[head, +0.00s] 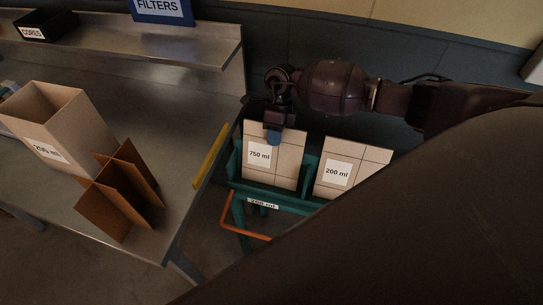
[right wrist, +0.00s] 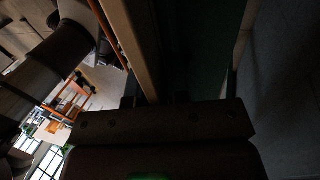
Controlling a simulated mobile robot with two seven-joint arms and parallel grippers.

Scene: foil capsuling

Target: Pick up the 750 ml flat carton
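The 750 ml flat carton (head: 284,165) is a beige flat board with a white "750 ml" label. It stands upright, leaning slightly, in the left slot of a teal rack (head: 310,173). My right gripper (head: 274,134) is at the carton's top edge, with a blue fingertip in front of its face. The other finger is hidden. In the right wrist view a pale board edge (right wrist: 130,42) runs down to the dark gripper; whether the fingers are closed on it is too dark to tell. My left gripper is not in view.
A 200 ml flat carton (head: 350,172) stands in the rack's right slot. On the metal table (head: 185,120) at left are an open 200 ml box (head: 62,122) and a brown cardboard divider (head: 118,195). A shelf (head: 180,45) carries a blue FILTERS bin (head: 162,10) and a black CORKS box (head: 45,25).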

